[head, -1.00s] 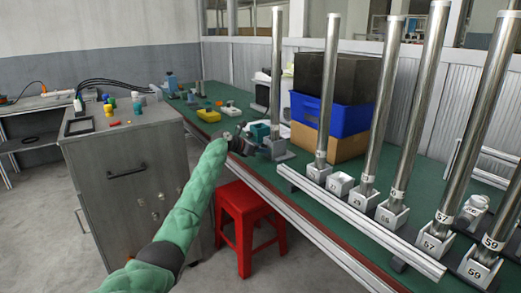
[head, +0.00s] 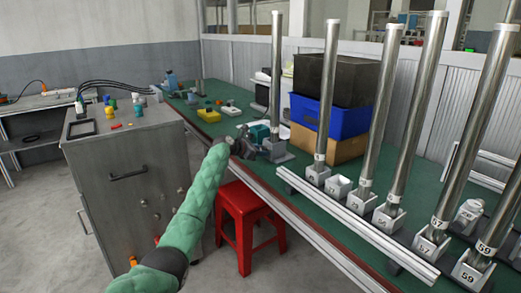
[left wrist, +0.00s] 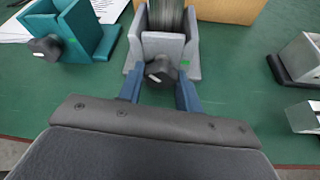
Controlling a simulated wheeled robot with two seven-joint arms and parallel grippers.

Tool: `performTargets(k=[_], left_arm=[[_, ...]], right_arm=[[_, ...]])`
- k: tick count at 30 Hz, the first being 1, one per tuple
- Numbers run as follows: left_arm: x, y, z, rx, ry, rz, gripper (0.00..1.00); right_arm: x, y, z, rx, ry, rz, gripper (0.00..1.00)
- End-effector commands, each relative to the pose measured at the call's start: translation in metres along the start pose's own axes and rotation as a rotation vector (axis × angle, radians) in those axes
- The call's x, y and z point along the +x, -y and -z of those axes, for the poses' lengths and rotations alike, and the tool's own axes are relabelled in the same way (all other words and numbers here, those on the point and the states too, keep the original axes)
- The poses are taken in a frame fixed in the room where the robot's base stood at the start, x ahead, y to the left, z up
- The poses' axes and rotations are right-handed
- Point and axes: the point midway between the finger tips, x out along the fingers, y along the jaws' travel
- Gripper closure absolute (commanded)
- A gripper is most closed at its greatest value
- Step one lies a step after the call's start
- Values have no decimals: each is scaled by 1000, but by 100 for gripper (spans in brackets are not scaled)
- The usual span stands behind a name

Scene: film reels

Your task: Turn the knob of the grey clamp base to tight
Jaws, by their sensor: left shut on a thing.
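The grey clamp base (left wrist: 190,72) stands on the green bench with a metal post upright in it; it also shows in the head view (head: 277,153). Its dark knob (left wrist: 161,70) faces my left gripper in the left wrist view. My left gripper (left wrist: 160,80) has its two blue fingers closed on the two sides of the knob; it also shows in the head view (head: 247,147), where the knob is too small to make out. A teal clamp base (left wrist: 88,35) with its own dark knob stands to the left. My right gripper is not in view.
A row of numbered clamp bases with tall posts stands behind a metal rail (head: 350,222) on the right. A blue crate (head: 338,118) and cardboard box (head: 335,146) stand behind the grey base. A red stool (head: 243,205) is below the bench edge.

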Motion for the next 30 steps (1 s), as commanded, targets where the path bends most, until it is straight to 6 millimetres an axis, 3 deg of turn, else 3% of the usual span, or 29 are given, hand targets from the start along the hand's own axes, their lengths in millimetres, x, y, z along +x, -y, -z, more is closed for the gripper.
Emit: performTargets(k=[17, 30], left_arm=[[0, 2, 0, 117, -2, -46, 88], [1, 3, 2, 341, -2, -138, 88]], right_arm=[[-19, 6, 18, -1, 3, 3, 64], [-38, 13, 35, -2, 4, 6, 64]])
